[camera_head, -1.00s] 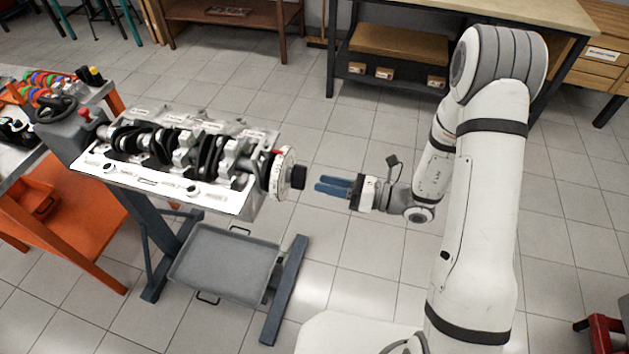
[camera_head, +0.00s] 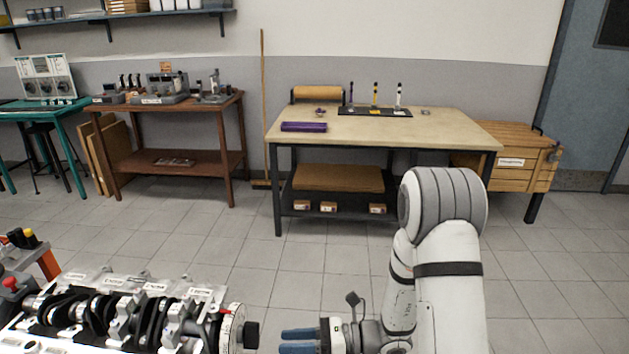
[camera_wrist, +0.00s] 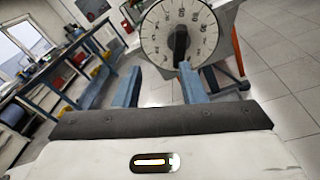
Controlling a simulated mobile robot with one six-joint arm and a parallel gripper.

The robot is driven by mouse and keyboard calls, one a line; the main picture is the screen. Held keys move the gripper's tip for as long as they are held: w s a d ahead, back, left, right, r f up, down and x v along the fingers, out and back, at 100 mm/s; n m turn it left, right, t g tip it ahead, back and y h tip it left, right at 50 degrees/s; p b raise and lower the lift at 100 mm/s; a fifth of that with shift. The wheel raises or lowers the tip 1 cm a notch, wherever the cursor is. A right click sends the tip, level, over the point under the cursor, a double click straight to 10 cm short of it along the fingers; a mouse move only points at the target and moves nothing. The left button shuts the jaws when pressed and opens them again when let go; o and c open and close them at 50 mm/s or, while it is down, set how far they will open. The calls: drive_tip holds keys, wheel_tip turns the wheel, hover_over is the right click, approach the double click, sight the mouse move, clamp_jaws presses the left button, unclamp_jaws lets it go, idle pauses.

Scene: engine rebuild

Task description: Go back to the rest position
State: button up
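My gripper (camera_head: 299,341) is at the bottom middle of the head view, just right of the engine block's end. In the wrist view my gripper (camera_wrist: 158,90) has its two blue fingers spread apart with nothing between them. The degree wheel (camera_wrist: 178,33) with its dark centre knob stands beyond the fingertips, apart from them. In the head view the degree wheel (camera_head: 233,327) is seen edge-on at the right end of the crankshaft (camera_head: 120,318). The crankshaft lies in the engine block (camera_head: 205,293), whose lower part is cut off by the frame.
A workbench (camera_head: 450,128) with a purple roll (camera_head: 304,127) and upright tools on a dark mat stands at the back. A brown table (camera_head: 125,160) with parts is at the back left. The tiled floor between is clear.

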drive_tip(key=s+d+r+n+g+h, duration=0.25)
drive_tip(key=s+r+n+h, duration=0.2)
drive_tip(key=n, duration=0.25)
drive_tip(key=s+d+r+n+g+h, duration=0.2)
drive_tip(key=s+d+r+n+h, duration=0.1)
drive_tip(key=s+d+n+h, duration=0.25)
drive_tip(key=s+d+r+n+t+h, duration=0.1)
drive_tip(key=d+r+n+t+h, duration=0.6)
drive_tip(key=d+n, duration=0.3)
drive_tip(key=shift+d+r+t+p, duration=0.15)
drive_tip(key=shift+d+t+p, duration=0.2)
drive_tip(key=shift+d, duration=0.55)
